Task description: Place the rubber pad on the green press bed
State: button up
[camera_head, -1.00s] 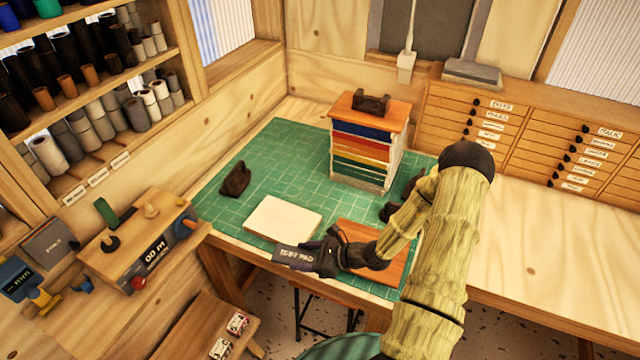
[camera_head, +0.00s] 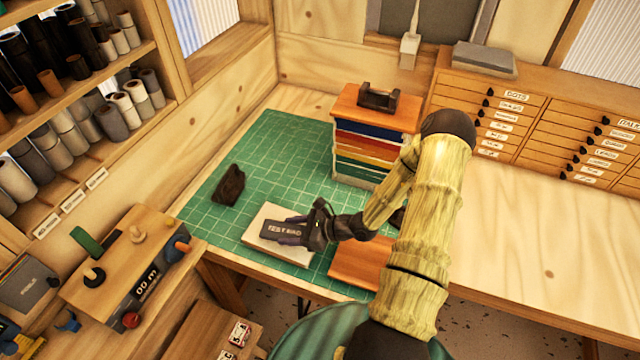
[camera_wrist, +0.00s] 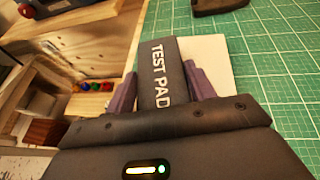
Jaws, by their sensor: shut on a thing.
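The rubber pad (camera_head: 280,231) is a dark slab lettered TEST PAD. My gripper (camera_head: 301,229) is shut on it; in the wrist view the purple fingers (camera_wrist: 159,78) stand on both sides of the pad (camera_wrist: 157,60). In the head view, the pad appears over a cream board (camera_head: 278,252), which shows beside it in the wrist view (camera_wrist: 216,56). I cannot tell whether they touch. The board lies on a green gridded mat (camera_head: 277,140). No surface is labelled as a press bed, so I cannot tell whether this mat is it.
A dark lump (camera_head: 229,185) lies on the mat at left. An orange-brown board (camera_head: 360,262) lies right of the cream board. The wooden bench (camera_head: 530,240) is clear at right.

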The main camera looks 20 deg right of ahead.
jog(key=shift+m+t+h, duration=0.6)
jog(key=shift+m+t, duration=0.1)
jog(key=shift+t, duration=0.1)
jog(key=w+d+b, duration=0.1)
jog(key=w+d, duration=0.1)
jog(key=w+d+f+b, duration=0.1)
jog(key=w+d+b, duration=0.1)
jog(key=shift+w+d, duration=0.15)
jog(key=w+d+b, duration=0.1)
jog(key=d, duration=0.1)
jog(key=w+d+r+m+t+h+b, duration=0.1)
jog(key=w+d, duration=0.1)
jog(key=w+d+m+h+b, duration=0.1)
jog(key=w+d, duration=0.1)
jog(key=shift+w+r+t, duration=0.2)
jog(key=shift+t, duration=0.2)
jog(key=w+d+r+m+t+h+b, duration=0.1)
jog(key=w+d+r+m+h+b, duration=0.1)
jog(key=w+d+r+m, duration=0.1)
jog(key=shift+w+d+r+h, duration=0.3)
jog(key=shift+w+d+r, duration=0.25)
jog(key=shift+d, duration=0.7)
jog(key=shift+s, duration=0.1)
jog(key=shift+d+f+p, duration=0.1)
jog(key=shift+f+p, duration=0.7)
jog(key=shift+f, duration=2.1)
